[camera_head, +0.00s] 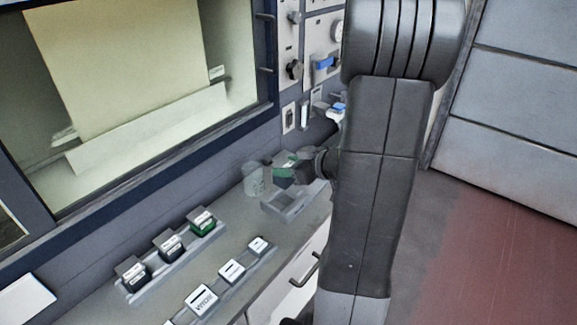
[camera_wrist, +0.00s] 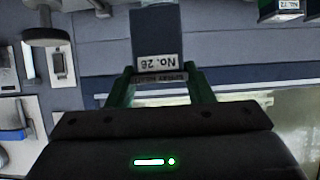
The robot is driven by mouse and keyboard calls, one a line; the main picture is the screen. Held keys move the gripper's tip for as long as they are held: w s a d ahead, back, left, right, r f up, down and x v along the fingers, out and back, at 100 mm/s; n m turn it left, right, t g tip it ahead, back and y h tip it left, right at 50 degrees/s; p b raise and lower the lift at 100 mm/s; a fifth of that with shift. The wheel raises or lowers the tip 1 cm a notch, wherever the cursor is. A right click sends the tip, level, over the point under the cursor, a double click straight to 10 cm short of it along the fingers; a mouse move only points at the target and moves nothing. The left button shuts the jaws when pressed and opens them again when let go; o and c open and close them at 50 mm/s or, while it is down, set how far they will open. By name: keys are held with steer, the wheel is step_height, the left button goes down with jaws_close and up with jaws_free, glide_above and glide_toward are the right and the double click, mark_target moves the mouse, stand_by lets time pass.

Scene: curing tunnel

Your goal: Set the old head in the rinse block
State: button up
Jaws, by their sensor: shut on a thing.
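My gripper (camera_wrist: 160,74) is shut on a dark blue-grey head (camera_wrist: 156,32) with white labels, one reading "No. 26"; the two green fingers are on either side of it. In the head view my gripper (camera_head: 294,172) is over the back of the counter, partly hidden by my own arm. The held head is hard to make out there. A grey block with a square recess (camera_head: 287,207), which looks like the rinse block, sits on the counter just below my gripper. A gap between the held head and the block cannot be judged.
A translucent cup (camera_head: 254,180) stands just left of my gripper. A rack (camera_head: 180,262) holds three heads, two dark and one green. Several white-labelled pieces (camera_head: 232,269) line the counter's front. A wall panel with knobs and blue handles (camera_head: 322,63) rises behind.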

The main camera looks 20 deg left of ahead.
mark_target(290, 185)
steer(key=shift+f+b, duration=1.3)
steer(key=shift+f, duration=0.85)
steer(key=shift+d+p, duration=0.15)
steer(key=shift+p, duration=0.15)
steer(key=shift+f+b, duration=0.8)
steer(key=shift+f, duration=0.55)
steer(key=o, duration=1.2)
steer(key=shift+c, duration=0.2)
steer(key=p+v, duration=0.2)
steer(key=v, duration=1.1)
steer(key=shift+s+d+r, duration=0.2)
steer(key=shift+d, duration=0.1)
steer(key=shift+b+x, duration=1)
steer(key=shift+x, duration=5.9)
